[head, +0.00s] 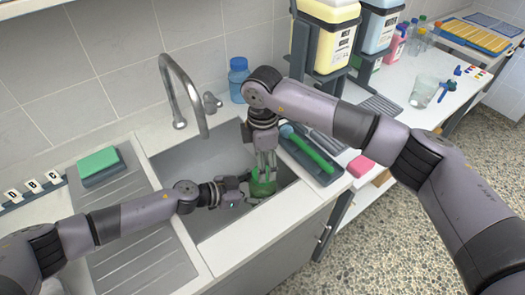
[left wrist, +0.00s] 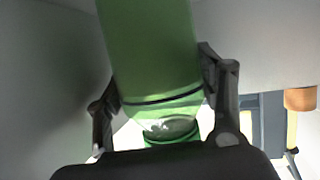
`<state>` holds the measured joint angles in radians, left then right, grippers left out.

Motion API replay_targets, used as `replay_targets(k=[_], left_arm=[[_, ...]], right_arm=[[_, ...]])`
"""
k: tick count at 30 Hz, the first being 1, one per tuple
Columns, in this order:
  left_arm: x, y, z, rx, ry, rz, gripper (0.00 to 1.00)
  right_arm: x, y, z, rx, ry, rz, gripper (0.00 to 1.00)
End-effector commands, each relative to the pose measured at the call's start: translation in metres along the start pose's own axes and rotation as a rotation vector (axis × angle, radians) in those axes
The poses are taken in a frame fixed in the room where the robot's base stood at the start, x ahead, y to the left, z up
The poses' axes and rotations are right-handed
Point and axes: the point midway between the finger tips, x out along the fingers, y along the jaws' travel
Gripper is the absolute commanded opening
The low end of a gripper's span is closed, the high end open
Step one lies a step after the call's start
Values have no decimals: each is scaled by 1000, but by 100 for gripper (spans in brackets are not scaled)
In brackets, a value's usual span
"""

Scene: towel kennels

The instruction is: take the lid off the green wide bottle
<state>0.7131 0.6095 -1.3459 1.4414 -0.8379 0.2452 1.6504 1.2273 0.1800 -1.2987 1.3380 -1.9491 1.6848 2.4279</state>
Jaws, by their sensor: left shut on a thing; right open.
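The green wide bottle (head: 262,188) is held over the sink basin. My left gripper (head: 246,188) comes in from the left and is shut on it. In the left wrist view the green bottle (left wrist: 150,50) sits between the two fingers, with a clearer band and a green ring at its lower end in the picture. My right gripper (head: 266,166) points down from above, open, with its fingertips at the top of the bottle. The fingers cover the top, so I cannot tell the lid apart or whether they touch it.
The sink (head: 190,155) has a tap (head: 185,90) behind it. A tray (head: 312,160) with a green-handled brush (head: 312,148) lies right of the basin, near a pink block (head: 360,166). A blue bottle (head: 238,80) and dispensers stand behind. A green sponge (head: 98,162) is at the left.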

Motion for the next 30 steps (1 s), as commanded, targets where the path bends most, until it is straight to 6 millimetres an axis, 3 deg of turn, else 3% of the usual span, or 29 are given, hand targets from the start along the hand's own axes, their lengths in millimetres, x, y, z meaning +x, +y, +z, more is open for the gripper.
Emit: replay_targets(k=[3,9,19,30], left_arm=[[0,0,0,0,0,0,0],[0,0,0,0,0,0,0],[0,0,0,0,0,0,0],[0,0,0,0,0,0,0]], right_arm=[[19,-1,0,-1,0,-3,63],[36,0,0,-2,1,-1,63],[39,0,0,-3,0,0,63],[38,0,0,-3,0,0,38]])
